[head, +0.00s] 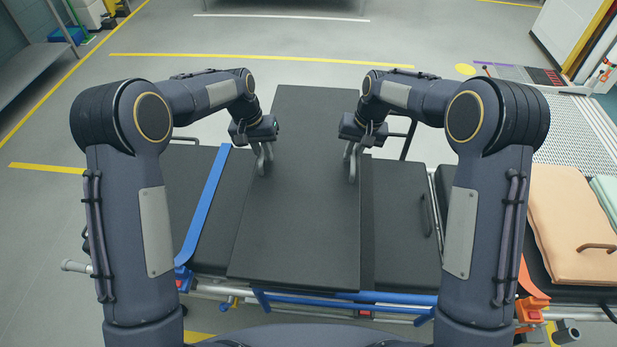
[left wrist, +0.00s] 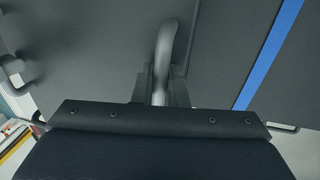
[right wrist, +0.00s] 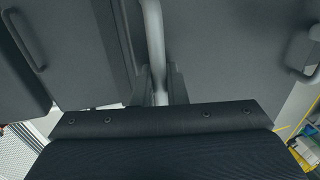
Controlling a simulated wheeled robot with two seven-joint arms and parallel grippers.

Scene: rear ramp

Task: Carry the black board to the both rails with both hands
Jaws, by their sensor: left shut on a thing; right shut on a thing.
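The black board (head: 300,210) is a long flat panel in the middle of the head view, lying lengthwise away from me. It shows over a wider dark bed. My left gripper (head: 263,148) is shut on the board's left grey handle, which also shows in the left wrist view (left wrist: 165,45). My right gripper (head: 353,150) is shut on its right grey handle, seen too in the right wrist view (right wrist: 153,38). A blue strip (head: 207,205) runs along the bed left of the board. I cannot tell which parts are the two rails, or whether the board touches the bed.
Blue bars (head: 345,299) cross the bed's near edge. An orange bracket (head: 530,285) stands at the lower right. A tan pad (head: 565,225) and a perforated ramp (head: 570,130) lie at the right. The grey floor (head: 250,40) beyond is open.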

